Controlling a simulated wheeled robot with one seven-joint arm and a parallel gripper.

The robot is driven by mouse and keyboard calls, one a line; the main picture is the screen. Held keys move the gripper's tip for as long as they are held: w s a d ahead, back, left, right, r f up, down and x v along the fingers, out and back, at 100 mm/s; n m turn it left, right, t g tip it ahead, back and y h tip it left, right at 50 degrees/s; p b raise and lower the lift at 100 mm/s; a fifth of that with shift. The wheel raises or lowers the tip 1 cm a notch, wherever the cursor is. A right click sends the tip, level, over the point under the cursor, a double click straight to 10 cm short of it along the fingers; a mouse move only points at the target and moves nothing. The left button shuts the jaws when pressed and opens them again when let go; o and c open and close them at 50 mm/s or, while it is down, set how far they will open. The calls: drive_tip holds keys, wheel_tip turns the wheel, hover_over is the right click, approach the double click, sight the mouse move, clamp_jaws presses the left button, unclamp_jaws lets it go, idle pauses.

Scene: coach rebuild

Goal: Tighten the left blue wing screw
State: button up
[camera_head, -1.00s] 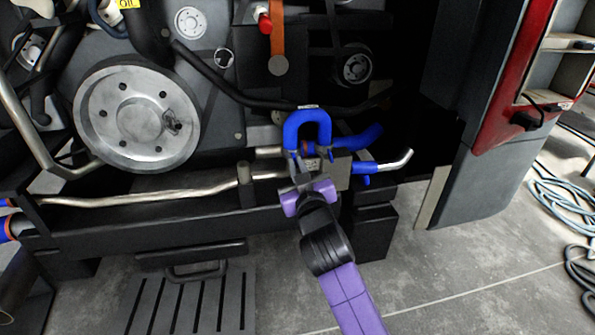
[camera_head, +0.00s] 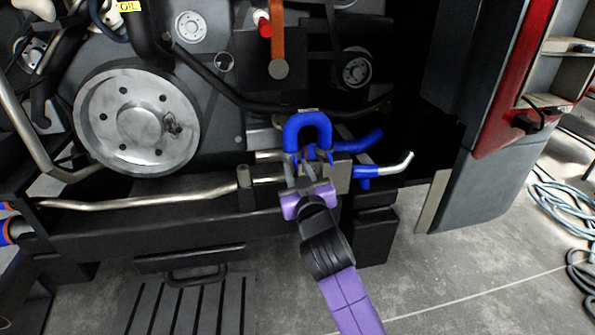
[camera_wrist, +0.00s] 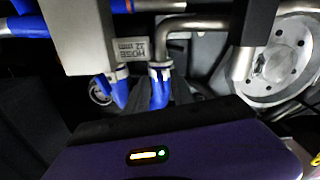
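My purple gripper (camera_head: 306,178) is in front of the fittings below the blue U-shaped hose (camera_head: 308,121), with its grey fingertips upward. The fingertips overlap the dark fittings, so I cannot tell whether they are apart, shut or touching anything. Small blue parts (camera_head: 311,152) show between the hose legs; I cannot make out clearly which is the left wing screw. The wrist view looks upside down. It shows the two clamped blue hose ends (camera_wrist: 160,86) beside a "HOSE 12" label (camera_wrist: 130,48), beyond the gripper's purple body (camera_wrist: 175,155).
A grey block (camera_wrist: 75,35) stands beside the label. A steel pipe (camera_head: 150,199) runs left along the dark beam (camera_head: 170,226). A blue hose with a steel end (camera_head: 390,167) sticks out right. A large pulley (camera_head: 138,121) is at left. Open floor (camera_head: 480,255) lies at right.

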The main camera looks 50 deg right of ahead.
drive_tip(key=p+v, duration=0.1)
drive_tip(key=v, duration=0.6)
drive_tip(key=shift+s+a, duration=0.25)
drive_tip(key=shift+s, duration=0.1)
idle(0.4)
